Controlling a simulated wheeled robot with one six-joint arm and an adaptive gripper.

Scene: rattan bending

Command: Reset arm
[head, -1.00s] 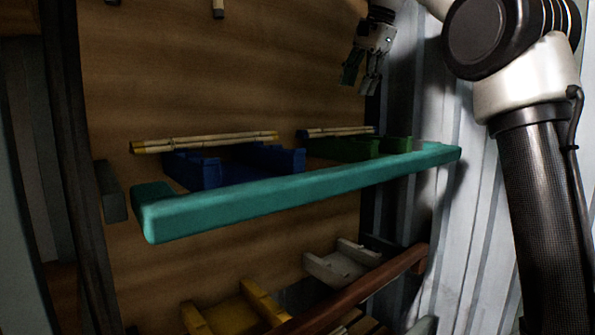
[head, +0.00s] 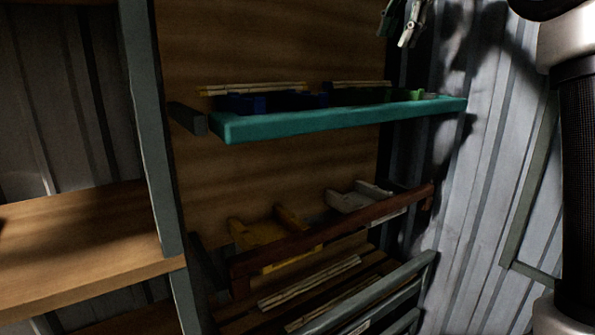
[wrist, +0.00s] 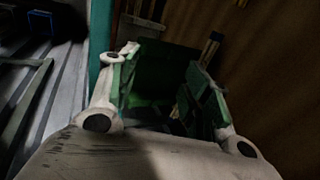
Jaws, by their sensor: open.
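My gripper (head: 408,22) is at the top of the head view, above the right end of the teal shelf edge (head: 340,121) and apart from it. In the wrist view its two green-padded fingers (wrist: 166,98) stand apart with nothing held between them. Beyond them lies a dark green holder (wrist: 160,68). My arm runs down the right side of the head view, its upper part cut off.
The teal shelf carries a blue holder (head: 242,103), a green holder and bamboo sticks (head: 252,89). Below, a brown-edged shelf (head: 330,228) holds a yellow holder (head: 262,235) and a white holder (head: 350,199). A corrugated wall (head: 490,180) stands right; a wooden shelf (head: 80,235) is left.

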